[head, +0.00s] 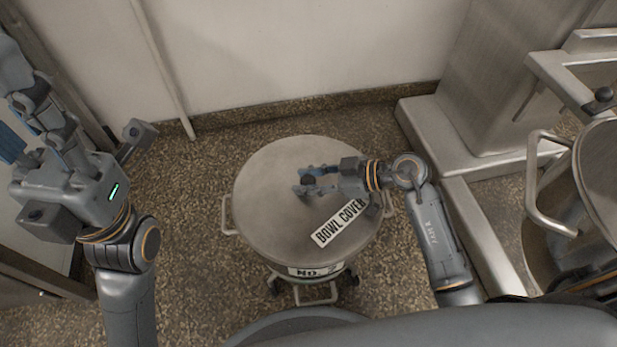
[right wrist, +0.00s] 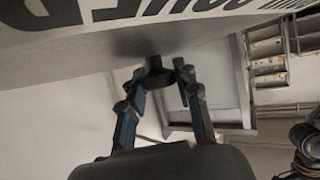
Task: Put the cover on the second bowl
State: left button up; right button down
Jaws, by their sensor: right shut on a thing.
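The bowl cover (head: 272,177) is a round grey metal lid with a "BOWL COVER" label. In the head view it lies level over the bowl (head: 310,270), hiding its opening. Only the bowl's front edge with a partly hidden "NO." label shows. I cannot tell whether the cover rests on the rim or hovers just above it. My right gripper (head: 305,181) is shut on the cover's dark knob (right wrist: 154,76) at its middle. The cover (right wrist: 85,60) also fills the top of the right wrist view. My left gripper (head: 38,125) is empty and appears open, well left of the bowl.
The bowl has side handles and stands on a wheeled base (head: 316,294) on speckled floor. A large steel machine (head: 490,110) with frame bars stands to the right. Another round metal surface (head: 600,170) is at the right edge. A pale wall (head: 300,50) closes off the back.

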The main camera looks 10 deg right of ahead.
jog(key=shift+f, duration=0.45)
jog(key=c, duration=0.9)
grip_release()
jog(key=shift+f, duration=0.1)
